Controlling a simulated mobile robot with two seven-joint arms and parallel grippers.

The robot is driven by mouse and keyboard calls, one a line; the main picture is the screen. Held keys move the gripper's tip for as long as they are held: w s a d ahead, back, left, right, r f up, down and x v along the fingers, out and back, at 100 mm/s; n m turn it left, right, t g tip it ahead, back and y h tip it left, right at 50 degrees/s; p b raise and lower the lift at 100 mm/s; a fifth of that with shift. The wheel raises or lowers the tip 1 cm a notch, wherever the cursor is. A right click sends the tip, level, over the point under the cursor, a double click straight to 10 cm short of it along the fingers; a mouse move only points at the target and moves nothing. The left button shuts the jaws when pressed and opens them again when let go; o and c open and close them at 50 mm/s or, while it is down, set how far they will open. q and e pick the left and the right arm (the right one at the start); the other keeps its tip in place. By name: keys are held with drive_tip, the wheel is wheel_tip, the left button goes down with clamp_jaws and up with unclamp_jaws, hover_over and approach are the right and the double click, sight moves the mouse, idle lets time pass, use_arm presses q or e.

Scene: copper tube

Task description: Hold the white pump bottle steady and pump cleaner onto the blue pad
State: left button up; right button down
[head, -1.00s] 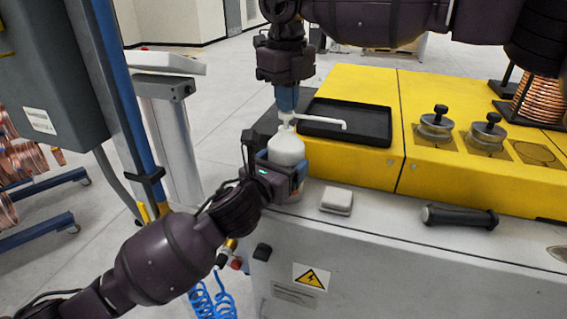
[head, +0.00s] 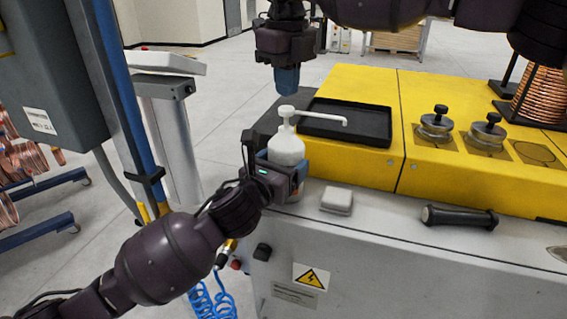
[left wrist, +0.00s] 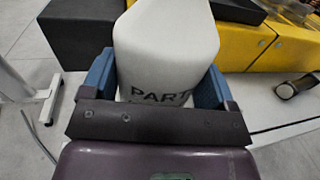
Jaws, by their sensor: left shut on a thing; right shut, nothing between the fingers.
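The white pump bottle (head: 286,150) stands upright at the left end of the machine top. Its pump head is raised, with the long spout pointing right. My left gripper (head: 284,178) is shut around the bottle's body. In the left wrist view the bottle (left wrist: 166,45) sits between the blue fingers (left wrist: 158,88), with part of a printed label showing. My right gripper (head: 287,80) is shut and empty, pointing down just above the pump head and apart from it. A small pad (head: 336,200) lies right of the bottle; it looks pale grey-white, and I see no blue pad.
A black tray (head: 347,122) lies on the yellow housing (head: 360,85) behind the spout. A black-handled tool (head: 459,216) lies to the right on the pale top. Two metal knobbed weights and a copper coil (head: 540,97) are further right.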

drive_tip(key=shift+r, duration=0.1)
drive_tip(key=shift+r, duration=2.9)
use_arm(q)
drive_tip(key=o, duration=1.4)
drive_tip(key=v, duration=1.2)
drive_tip(key=shift+a, duration=0.1)
use_arm(e)
drive_tip(key=shift+f, duration=0.1)
